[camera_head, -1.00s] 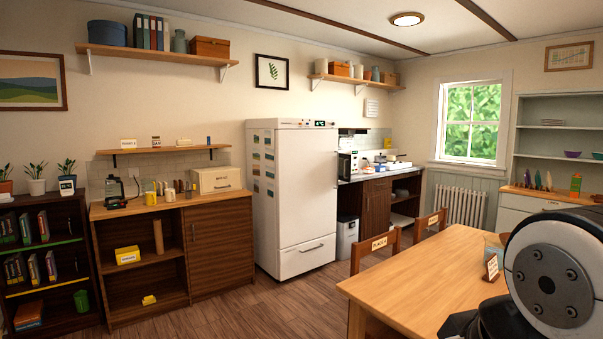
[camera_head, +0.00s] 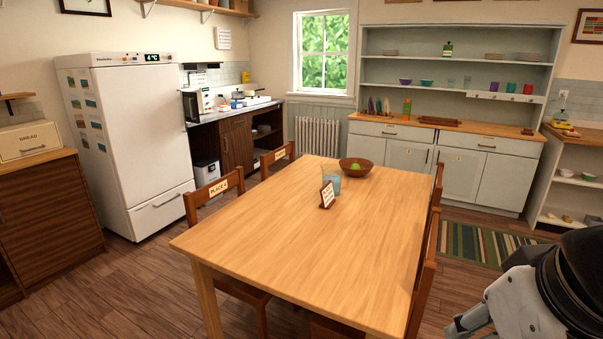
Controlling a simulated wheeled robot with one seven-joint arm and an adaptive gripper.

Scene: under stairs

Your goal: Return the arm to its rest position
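My arm (camera_head: 545,300) shows at the lower right corner of the head view, to the right of the table, as rounded grey and black links. A small dark and grey piece at its left end (camera_head: 467,322) may be part of my gripper, but it is cut off by the lower edge. I cannot make out two fingertips or whether anything is held.
A wooden table (camera_head: 290,245) fills the middle, with a bowl (camera_head: 355,168) of green fruit, a glass (camera_head: 331,178) and a small sign (camera_head: 327,195) on it. Chairs (camera_head: 214,196) flank it. A fridge (camera_head: 130,140) stands left. Open floor (camera_head: 120,290) lies at the front left.

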